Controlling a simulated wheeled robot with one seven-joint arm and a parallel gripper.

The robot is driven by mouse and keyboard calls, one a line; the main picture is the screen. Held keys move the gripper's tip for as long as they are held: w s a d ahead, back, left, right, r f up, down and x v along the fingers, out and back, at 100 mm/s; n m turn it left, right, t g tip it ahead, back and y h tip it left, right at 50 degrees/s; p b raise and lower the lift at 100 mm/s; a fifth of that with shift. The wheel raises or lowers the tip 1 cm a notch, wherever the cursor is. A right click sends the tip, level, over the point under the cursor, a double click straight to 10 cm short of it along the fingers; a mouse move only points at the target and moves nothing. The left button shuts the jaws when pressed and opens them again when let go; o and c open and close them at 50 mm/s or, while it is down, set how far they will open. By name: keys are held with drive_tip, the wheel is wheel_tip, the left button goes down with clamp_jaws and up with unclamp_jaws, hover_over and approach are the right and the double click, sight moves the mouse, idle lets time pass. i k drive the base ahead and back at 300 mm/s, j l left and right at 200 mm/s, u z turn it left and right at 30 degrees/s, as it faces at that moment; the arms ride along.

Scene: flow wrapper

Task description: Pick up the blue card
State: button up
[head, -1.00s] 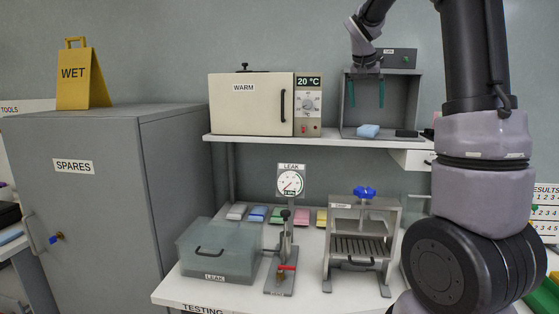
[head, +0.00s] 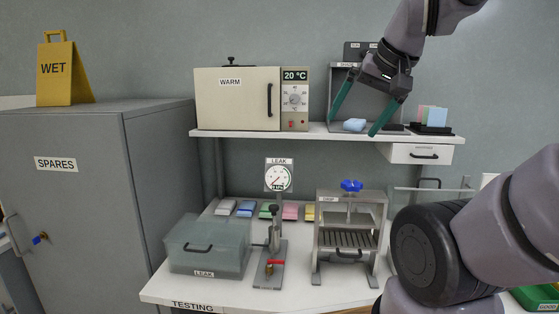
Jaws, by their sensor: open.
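Several upright cards stand in a dark holder (head: 432,129) at the right end of the upper shelf. They look pink, green and blue, and the blue card (head: 442,117) seems to be the rightmost. My gripper (head: 354,125) is open with its teal fingers spread and pointing down and left. It is in front of the open grey box on the shelf, to the left of the cards. Nothing is between its fingers except, behind them in the picture, a light blue pouch (head: 354,124). The gripper appears apart from the cards.
The grey box (head: 345,85) and a WARM oven (head: 237,100) stand on the shelf (head: 285,134). A drawer (head: 414,153) hangs below the cards. Coloured packs, a LEAK tank (head: 208,247), a gauge stand and a press (head: 350,225) occupy the bench below.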

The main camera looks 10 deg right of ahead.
sight(437, 116)
drive_tip(key=z, duration=0.95)
